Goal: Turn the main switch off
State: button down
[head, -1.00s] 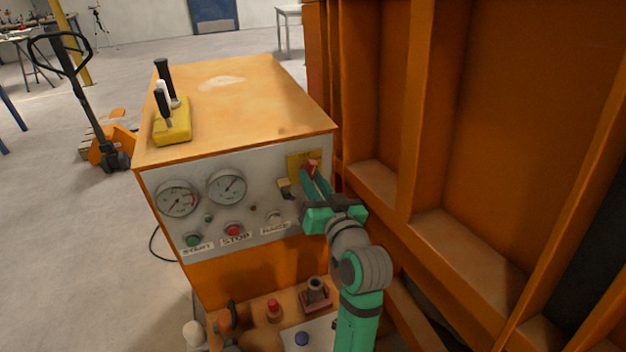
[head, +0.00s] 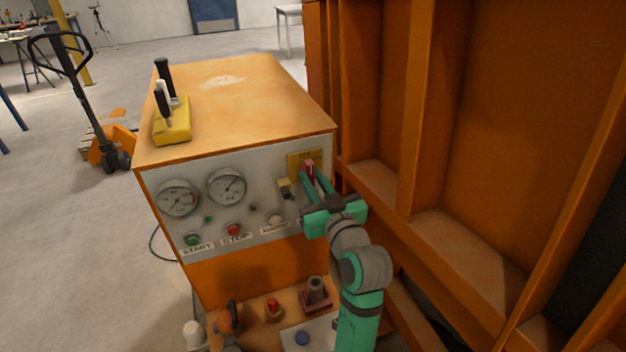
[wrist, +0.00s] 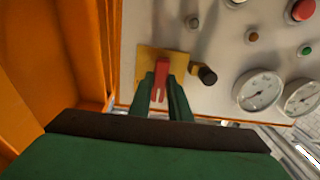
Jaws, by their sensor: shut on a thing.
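The main switch shows as a red handle (head: 308,170) on a yellow plate (head: 293,158) at the upper right of the grey control panel (head: 262,170). My green gripper (head: 313,178) reaches the switch from the front right. In the wrist view the red handle (wrist: 161,78) stands between the two green fingers, and my gripper (wrist: 162,92) is shut on it. The yellow plate (wrist: 147,58) lies behind the handle. The fingers hide part of the plate and the lower handle in the head view.
A black knob (wrist: 207,75) sits close beside the switch. Gauges (head: 227,187), a red stop button (head: 234,230) and a green start button (head: 193,240) are on the panel's left. The orange ribbed wall (head: 390,110) stands close on the right. A lower shelf holds several parts.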

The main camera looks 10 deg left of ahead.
jog(key=c, duration=1.6)
grip_release()
jog(key=shift+c, duration=0.2)
jog(key=shift+s+d, duration=0.3)
jog(key=shift+d, duration=0.05)
jog(key=v, duration=0.9)
jog(key=shift+s+d, duration=0.15)
jog(key=shift+s, duration=0.25)
jog(key=shift+f, duration=0.1)
